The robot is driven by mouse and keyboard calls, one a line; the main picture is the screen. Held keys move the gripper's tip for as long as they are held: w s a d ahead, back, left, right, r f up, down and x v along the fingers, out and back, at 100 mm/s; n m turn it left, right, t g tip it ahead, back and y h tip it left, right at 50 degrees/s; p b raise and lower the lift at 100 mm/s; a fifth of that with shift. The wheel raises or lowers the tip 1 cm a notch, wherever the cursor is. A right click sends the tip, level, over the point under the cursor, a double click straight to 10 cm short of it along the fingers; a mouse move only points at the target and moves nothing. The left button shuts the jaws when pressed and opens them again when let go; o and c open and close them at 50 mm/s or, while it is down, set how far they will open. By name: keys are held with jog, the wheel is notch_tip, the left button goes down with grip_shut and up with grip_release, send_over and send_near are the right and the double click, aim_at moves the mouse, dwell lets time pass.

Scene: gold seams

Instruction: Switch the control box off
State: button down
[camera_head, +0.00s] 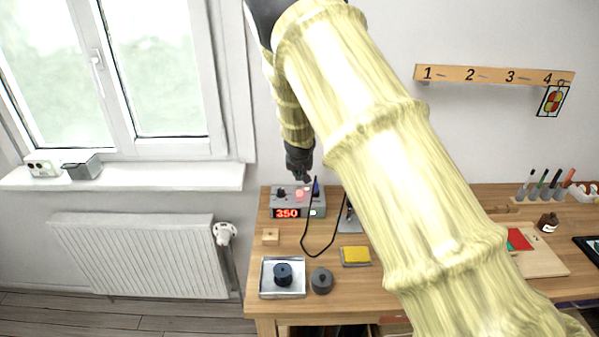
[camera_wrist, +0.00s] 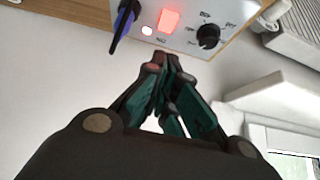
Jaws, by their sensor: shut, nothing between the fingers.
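The control box (camera_head: 285,213) is a grey box at the back left of the wooden table. Its red display reads 350, and a red rocker switch (camera_head: 299,193) glows on its top. In the wrist view the lit red switch (camera_wrist: 168,20) lies beside a small round white light (camera_wrist: 147,31) and a black knob (camera_wrist: 208,36). My gripper (camera_head: 301,176) is shut and empty, just above the top of the box near the switch. In the wrist view its fingertips (camera_wrist: 158,62) are close below the switch; I cannot tell whether they touch the box.
A blue-handled tool (camera_head: 316,187) with a black cable stands at the box's right end. My arm hides the table's middle.

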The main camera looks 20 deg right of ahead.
jog(key=b, duration=0.2)
send_over(300, 190)
jog(key=s+a, duration=0.1)
jog(key=s, duration=0.1)
notch_tip(300, 190, down, 4)
jog(key=shift+w+f, duration=0.15)
jog(key=shift+s+f+b, duration=0.15)
jog(key=shift+f+b, duration=0.45)
jog(key=shift+b, duration=0.1)
jog(key=shift+s+f+b, duration=0.15)
jog(key=shift+f+b, duration=0.45)
jog(key=shift+b, duration=0.05)
jog(key=shift+f+b, duration=0.15)
jog(key=shift+b, duration=0.35)
jog(key=shift+d+f+b, duration=0.1)
jog(key=shift+b, duration=0.4)
jog(key=shift+f+b, duration=0.1)
jog(key=shift+b, duration=0.7)
